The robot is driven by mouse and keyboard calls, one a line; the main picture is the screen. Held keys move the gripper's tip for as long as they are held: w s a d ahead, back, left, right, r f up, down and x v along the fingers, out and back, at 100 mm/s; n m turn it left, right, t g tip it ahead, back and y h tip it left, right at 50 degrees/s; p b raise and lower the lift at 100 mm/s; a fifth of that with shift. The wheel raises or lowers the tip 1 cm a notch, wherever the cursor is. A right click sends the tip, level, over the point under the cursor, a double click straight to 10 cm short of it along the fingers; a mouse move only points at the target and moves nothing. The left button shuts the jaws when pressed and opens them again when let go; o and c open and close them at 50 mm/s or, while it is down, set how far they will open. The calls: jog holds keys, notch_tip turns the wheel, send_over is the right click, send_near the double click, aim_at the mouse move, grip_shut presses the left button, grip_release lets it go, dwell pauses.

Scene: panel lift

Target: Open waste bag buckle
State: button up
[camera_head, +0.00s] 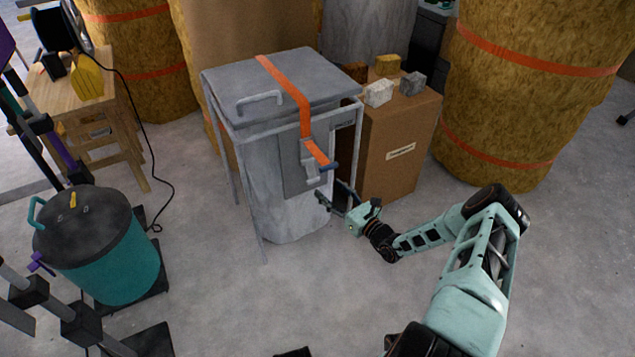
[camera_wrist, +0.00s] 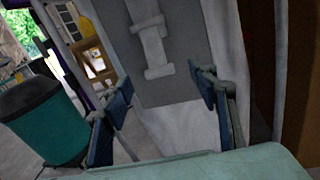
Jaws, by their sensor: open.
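The waste bag (camera_head: 285,205) hangs grey and upright in a metal frame under a grey lid (camera_head: 275,80). An orange strap (camera_head: 290,88) runs over the lid and down the front to a grey buckle (camera_head: 310,155), where a short blue end sticks out to the right. My gripper (camera_head: 336,197) is open and empty, low in front of the bag, below and slightly right of the buckle. In the wrist view its two blue fingers stand apart (camera_wrist: 160,108). A grey buckle part (camera_wrist: 153,45) shows above and between them, apart from both.
A cardboard box (camera_head: 400,150) with several small blocks on top stands close right of the frame. A teal bin (camera_head: 115,262) with a dark lid stands at the left. A wooden stool (camera_head: 60,95) and large straw-coloured rolls (camera_head: 535,70) stand behind.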

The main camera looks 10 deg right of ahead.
aim_at(317, 180)
jog(key=b+x, duration=0.1)
jog(key=x, duration=0.6)
jog(key=shift+b, duration=0.3)
jog(key=shift+a, duration=0.15)
grip_shut()
jog(key=shift+s+f, duration=0.1)
